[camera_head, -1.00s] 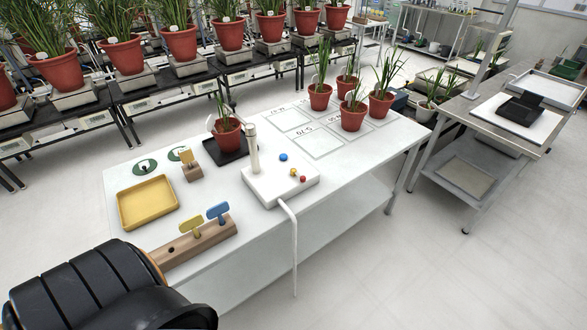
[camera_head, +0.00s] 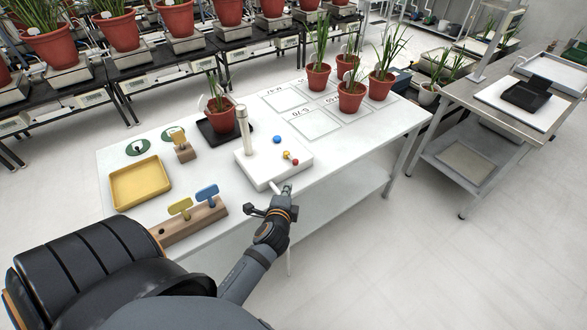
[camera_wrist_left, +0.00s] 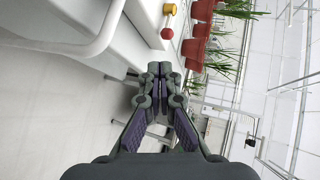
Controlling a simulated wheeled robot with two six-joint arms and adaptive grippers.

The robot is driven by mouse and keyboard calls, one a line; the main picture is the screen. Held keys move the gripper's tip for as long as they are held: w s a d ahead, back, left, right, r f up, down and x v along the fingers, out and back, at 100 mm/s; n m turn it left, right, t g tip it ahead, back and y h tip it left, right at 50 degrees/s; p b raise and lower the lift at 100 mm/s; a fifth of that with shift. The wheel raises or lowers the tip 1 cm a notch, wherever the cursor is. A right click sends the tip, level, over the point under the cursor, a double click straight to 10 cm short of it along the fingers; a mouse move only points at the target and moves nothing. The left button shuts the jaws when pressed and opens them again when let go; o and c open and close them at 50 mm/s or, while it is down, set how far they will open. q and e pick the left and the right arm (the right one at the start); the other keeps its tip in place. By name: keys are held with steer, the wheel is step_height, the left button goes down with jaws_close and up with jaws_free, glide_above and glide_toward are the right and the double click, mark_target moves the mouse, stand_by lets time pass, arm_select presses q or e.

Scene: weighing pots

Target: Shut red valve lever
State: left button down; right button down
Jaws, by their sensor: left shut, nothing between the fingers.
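The red valve lever (camera_head: 295,162) shows as a small red knob near the front right corner of the white box (camera_head: 262,179) on the table. In the left wrist view the red knob (camera_wrist_left: 167,33) sticks out, just above the fingertips in the picture. My left gripper (camera_head: 287,188) is in front of the box's front edge, apart from the red knob. In the left wrist view its fingers (camera_wrist_left: 160,68) are together with nothing between them. My right gripper is not in view.
A yellow knob (camera_head: 287,154) sits close behind the red one, and a blue knob (camera_head: 277,139) farther back. A beige column (camera_head: 243,130) rises from the box. A white pipe (camera_wrist_left: 90,42) bends near the gripper. Potted plants (camera_head: 351,96) stand farther right on the table.

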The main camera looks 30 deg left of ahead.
mark_target(297, 164)
arm_select(q)
steer(key=x, duration=0.9)
steer(key=r+x, duration=0.1)
steer(key=x, duration=0.3)
steer(key=shift+w+a+p, duration=0.15)
steer(key=shift+w+p, duration=0.2)
steer(key=shift+w, duration=0.05)
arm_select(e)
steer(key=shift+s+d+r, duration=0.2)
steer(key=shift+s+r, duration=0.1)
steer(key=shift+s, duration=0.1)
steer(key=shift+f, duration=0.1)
arm_select(q)
steer(key=shift+w+f+n+y+b, duration=0.1)
steer(key=shift+n+y+b, duration=0.2)
steer(key=shift+b, duration=0.2)
steer(key=shift+w+d, duration=0.15)
steer(key=shift+d, duration=0.1)
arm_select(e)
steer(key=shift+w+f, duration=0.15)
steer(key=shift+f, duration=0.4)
arm_select(q)
steer(key=shift+w+d+n+g+y+b, duration=0.1)
steer(key=shift+n+g+y+b, duration=0.3)
steer(key=shift+b, duration=0.1)
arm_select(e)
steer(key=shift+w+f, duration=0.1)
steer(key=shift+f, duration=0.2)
